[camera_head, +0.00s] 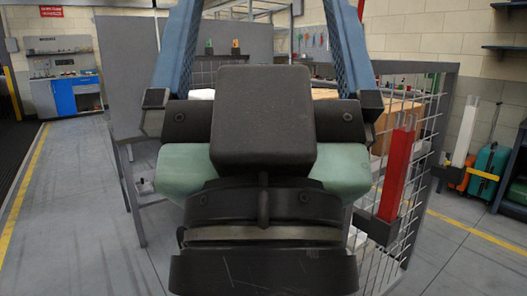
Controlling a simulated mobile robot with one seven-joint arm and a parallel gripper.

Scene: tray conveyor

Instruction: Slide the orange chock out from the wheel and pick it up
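My gripper (264,20) fills the middle of the head view, seen from behind. Its two blue lattice fingers rise to the top edge, wide apart, with only background visible between them. The fingertips are cut off by the frame. The dark palm block and black and green parts of my arm hide much of what lies beyond. I cannot make out the orange chock or the wheel; either may be hidden behind my arm or out of frame.
A wire mesh guard (418,160) with a red post (397,165) stands close on the right. Behind it is a brown box (380,125). A grey panel (125,65) stands left of centre. A blue workbench (64,98) is far left. Left floor is clear.

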